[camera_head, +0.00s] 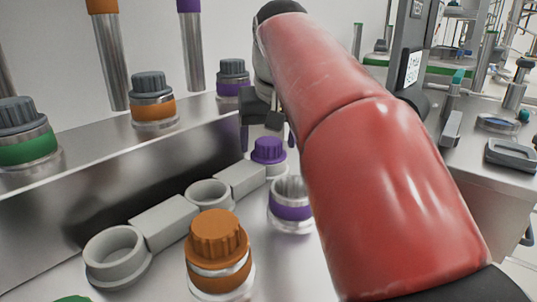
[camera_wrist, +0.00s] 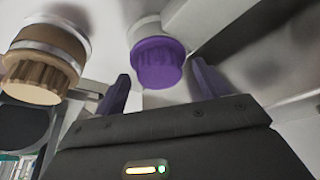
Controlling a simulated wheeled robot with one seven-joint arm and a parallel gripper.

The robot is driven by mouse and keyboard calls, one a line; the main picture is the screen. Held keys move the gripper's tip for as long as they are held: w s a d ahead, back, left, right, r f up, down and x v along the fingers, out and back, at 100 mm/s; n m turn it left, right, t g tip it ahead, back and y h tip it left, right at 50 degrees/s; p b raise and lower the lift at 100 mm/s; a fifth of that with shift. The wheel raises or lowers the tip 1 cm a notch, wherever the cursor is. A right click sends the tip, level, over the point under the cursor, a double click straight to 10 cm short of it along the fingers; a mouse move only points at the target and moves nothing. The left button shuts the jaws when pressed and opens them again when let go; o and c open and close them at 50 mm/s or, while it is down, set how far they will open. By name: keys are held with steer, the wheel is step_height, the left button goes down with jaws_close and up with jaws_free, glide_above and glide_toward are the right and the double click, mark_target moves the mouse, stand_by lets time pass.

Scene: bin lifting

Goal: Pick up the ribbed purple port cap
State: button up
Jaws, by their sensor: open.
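The ribbed purple port cap (camera_head: 268,150) sits upright in a pale grey round holder (camera_head: 271,166) at the end of a row of holders. It also shows in the wrist view (camera_wrist: 158,62), top centre, with its ribbed side in sight. My gripper (camera_head: 265,136) is open, with its fingers reaching down just above and around the cap in the head view. In the wrist view the two dark purple fingertips (camera_wrist: 160,84) lie left and right of the cap, with gaps on both sides. No contact with the cap is visible.
An orange ribbed cap (camera_head: 218,236) sits on a port in front. An uncapped purple-ringed port (camera_head: 291,208) stands close to the purple cap. Empty grey holders (camera_head: 116,252) lie left. Grey-capped ports (camera_head: 152,100) line the raised steel ledge behind.

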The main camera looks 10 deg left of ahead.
mark_target(269, 142)
steer(key=shift+c, duration=0.4)
steer(key=c, duration=1.2)
steer(key=shift+o, duration=0.2)
steer(key=shift+r, duration=0.1)
step_height(269, 142, up, 8)
steer(key=shift+w+f+p, duration=0.1)
steer(key=shift+w+p, duration=0.05)
steer(key=shift+p, duration=0.15)
steer(key=shift+r, duration=0.95)
